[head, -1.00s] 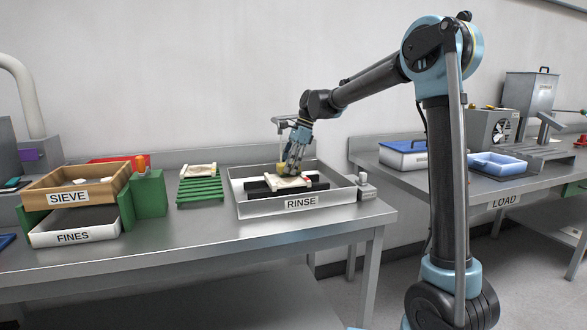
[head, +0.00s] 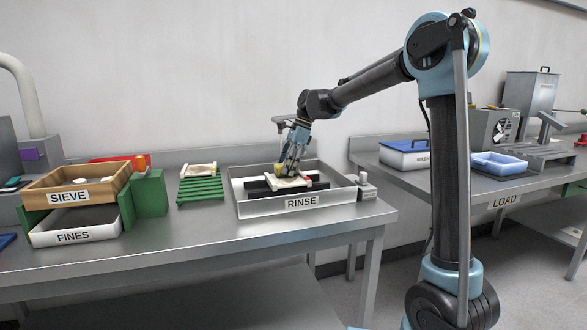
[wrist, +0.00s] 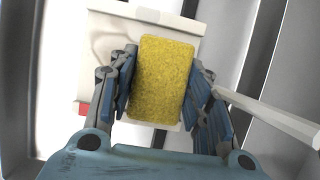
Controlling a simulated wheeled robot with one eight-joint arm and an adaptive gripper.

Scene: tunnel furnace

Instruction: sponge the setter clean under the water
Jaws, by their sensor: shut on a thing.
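My gripper (wrist: 162,90) is shut on a yellow sponge (wrist: 163,80), with blue finger pads on both its long sides. In the head view my gripper (head: 290,168) is over the rinse tray (head: 345,195). The setter (wrist: 112,35), a pale cream plate with a red mark at one corner, lies beneath the sponge. In the head view the setter (head: 280,184) rests on dark bars inside the tray. The sponge looks low at the setter, but I cannot tell whether they touch. Its underside is hidden. I cannot make out running water.
A pale piece lies on a green slatted rack (head: 200,190) left of the tray. The sieve box (head: 100,192) and fines tray (head: 95,232) stand further left. A small grey fixture (head: 366,189) is at the tray's right. The front bench strip is clear.

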